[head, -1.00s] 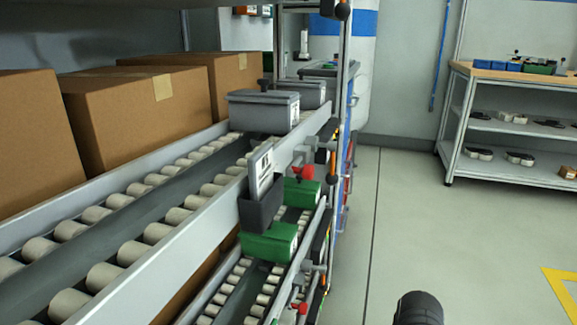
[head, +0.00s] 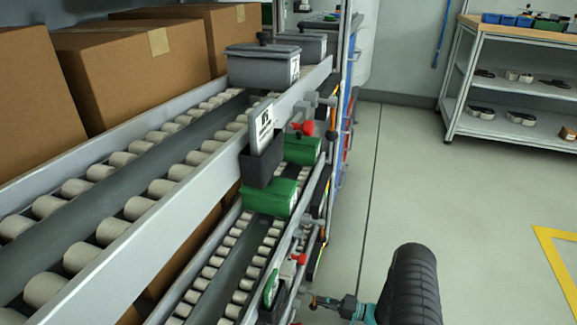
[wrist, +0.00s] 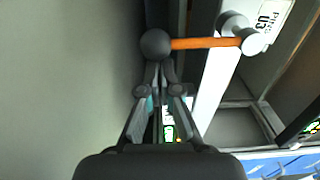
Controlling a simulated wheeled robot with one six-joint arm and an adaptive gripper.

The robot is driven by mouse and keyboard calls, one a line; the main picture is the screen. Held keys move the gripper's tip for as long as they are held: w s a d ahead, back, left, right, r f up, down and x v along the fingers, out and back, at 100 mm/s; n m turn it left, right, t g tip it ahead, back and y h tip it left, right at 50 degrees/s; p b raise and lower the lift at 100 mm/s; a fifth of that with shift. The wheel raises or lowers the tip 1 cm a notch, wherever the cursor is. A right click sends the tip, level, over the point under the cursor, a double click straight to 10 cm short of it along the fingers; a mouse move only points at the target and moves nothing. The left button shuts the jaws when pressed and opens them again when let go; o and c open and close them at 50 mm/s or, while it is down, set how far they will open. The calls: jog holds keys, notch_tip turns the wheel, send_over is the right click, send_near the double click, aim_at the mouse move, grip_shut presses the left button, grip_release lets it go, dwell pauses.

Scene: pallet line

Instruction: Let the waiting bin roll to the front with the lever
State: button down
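Two grey lidded bins, the nearer one (head: 262,70) and one behind it (head: 311,47), stand at the far end of the upper roller lane (head: 190,125). Two green bins, a nearer one (head: 268,199) and a farther one (head: 302,151), are on the lower lane (head: 232,270). In the wrist view, a lever (wrist: 205,43) has an orange rod and a black ball knob (wrist: 155,43). My gripper (wrist: 160,72) has its narrow fingertips right by the knob. Whether they grip it is unclear. In the head view, my gripper (head: 322,302) is low beside the lower lane's outer side.
Large cardboard boxes (head: 130,75) line the left side. A dark holder with a white card (head: 262,130) hangs on the upper rail. Red knobs (head: 301,128) stick out from the rack. A shelf table (head: 515,125) stands at right. The floor (head: 440,200) between is open.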

jog(key=shift+s+a+p, duration=0.25)
jog(key=shift+s+p, duration=0.05)
jog(key=shift+s, duration=0.45)
jog(key=shift+s+a+p, duration=0.25)
jog(key=shift+s, duration=0.5)
jog(key=shift+w+b+v, duration=0.2)
jog(key=shift+b+v, duration=0.25)
jog(key=shift+v, duration=0.9)
jog(key=shift+w+b+v, duration=0.2)
jog(key=shift+b+v, duration=0.25)
jog(key=shift+v, duration=0.85)
jog(key=shift+w+b+v, duration=0.2)
jog(key=shift+b+v, duration=0.25)
jog(key=shift+v, duration=0.9)
jog(key=shift+d, duration=0.2)
